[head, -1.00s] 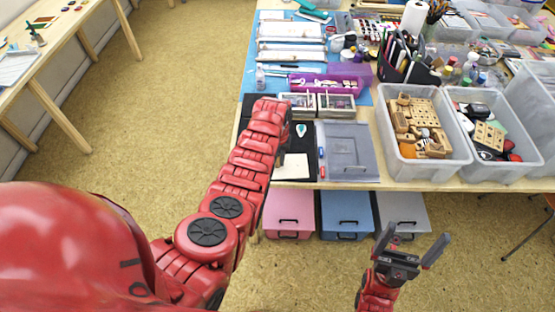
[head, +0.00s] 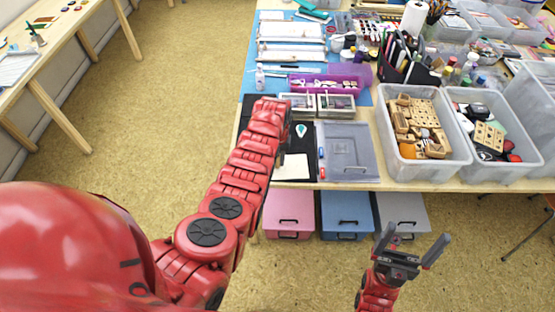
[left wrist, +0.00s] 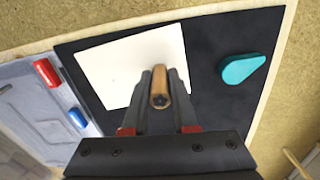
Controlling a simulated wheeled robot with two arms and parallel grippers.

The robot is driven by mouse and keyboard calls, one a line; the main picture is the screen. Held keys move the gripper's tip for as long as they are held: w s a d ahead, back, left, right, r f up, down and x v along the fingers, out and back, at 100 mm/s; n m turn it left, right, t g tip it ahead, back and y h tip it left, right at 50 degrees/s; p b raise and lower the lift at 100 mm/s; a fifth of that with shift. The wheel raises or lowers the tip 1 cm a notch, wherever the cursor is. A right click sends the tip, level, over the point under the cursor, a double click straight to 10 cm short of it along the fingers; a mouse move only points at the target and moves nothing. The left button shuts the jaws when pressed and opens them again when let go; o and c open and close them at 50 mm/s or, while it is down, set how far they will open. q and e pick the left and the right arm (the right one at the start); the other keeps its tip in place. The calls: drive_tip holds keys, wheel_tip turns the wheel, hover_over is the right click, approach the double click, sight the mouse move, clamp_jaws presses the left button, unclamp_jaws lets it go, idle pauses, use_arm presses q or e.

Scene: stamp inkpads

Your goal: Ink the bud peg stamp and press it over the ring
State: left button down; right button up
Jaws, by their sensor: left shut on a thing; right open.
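My left gripper (left wrist: 160,78) is shut on a wooden peg stamp (left wrist: 160,95), seen end-on with a dark mark on its end. In the left wrist view the stamp shows in front of a white sheet (left wrist: 130,63) on a black mat (left wrist: 215,105); I cannot tell whether it touches. No ring can be made out on the sheet. My right gripper (head: 417,240) is open and empty, in front of the table.
A teal drop-shaped object (left wrist: 241,69) lies on the mat. Two small boxes (head: 335,104) stand behind the mat. A clear bin of wooden stamps (head: 391,162) stands to the right.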

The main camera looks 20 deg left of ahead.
use_arm(q)
drive_tip(key=shift+r, duration=0.45)
drive_tip(key=shift+r+p, duration=1.3)
drive_tip(key=shift+r, duration=0.2)
drive_tip(key=shift+r+p, duration=0.75)
drive_tip(key=shift+r, duration=0.5)
